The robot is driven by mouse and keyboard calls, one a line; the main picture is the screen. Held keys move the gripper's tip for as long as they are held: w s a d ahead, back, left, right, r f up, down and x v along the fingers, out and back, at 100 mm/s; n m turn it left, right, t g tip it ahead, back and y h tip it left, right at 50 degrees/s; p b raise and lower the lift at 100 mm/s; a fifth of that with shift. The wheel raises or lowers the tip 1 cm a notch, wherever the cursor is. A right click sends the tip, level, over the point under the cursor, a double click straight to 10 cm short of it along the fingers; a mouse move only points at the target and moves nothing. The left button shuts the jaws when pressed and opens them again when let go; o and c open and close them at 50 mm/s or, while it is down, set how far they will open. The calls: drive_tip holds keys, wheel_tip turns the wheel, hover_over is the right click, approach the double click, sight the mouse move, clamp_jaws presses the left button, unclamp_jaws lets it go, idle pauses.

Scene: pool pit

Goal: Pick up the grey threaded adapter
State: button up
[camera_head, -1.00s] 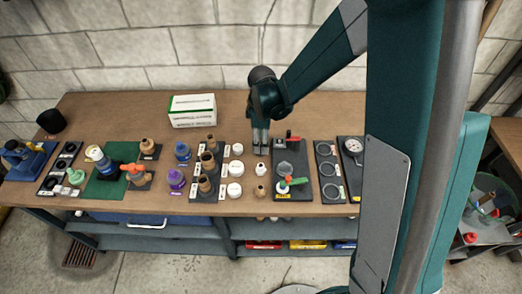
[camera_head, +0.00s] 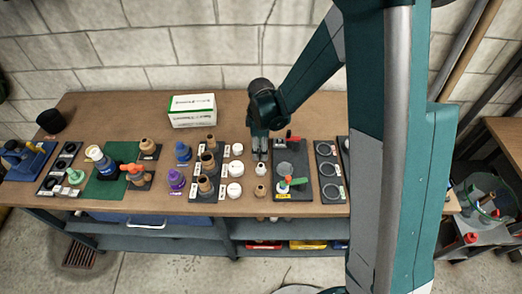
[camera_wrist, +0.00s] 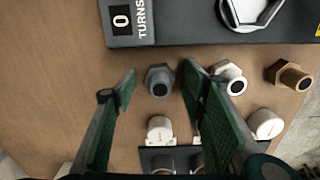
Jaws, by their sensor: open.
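The grey threaded adapter (camera_wrist: 160,80) is a small fitting with a hexagonal collar and a dark round opening. In the wrist view it stands on the brown bench between my two green-padded fingers, with a gap on both sides. My gripper (camera_wrist: 160,72) is open and empty. In the head view my gripper (camera_head: 260,157) points down over the bench, left of the black valve board, and the grey adapter is hidden by it. A white adapter (camera_wrist: 231,78) stands close by the right finger's outer side, and a tan adapter (camera_wrist: 290,76) is farther right.
A dark board marked "0 TURNS" (camera_wrist: 185,32) lies along the top of the wrist view. White caps (camera_wrist: 160,128) and a black holder (camera_wrist: 150,155) with fittings are below. A white-green box (camera_head: 192,110) stands at the back. Bench left of the adapter is clear.

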drive_tip(key=shift+c, duration=0.5)
drive_tip(key=c, duration=0.9)
drive_tip(key=shift+o, duration=0.2)
drive_tip(key=shift+r, duration=0.1)
drive_tip(key=shift+r+p, duration=0.3)
drive_tip(key=shift+r, duration=4.6)
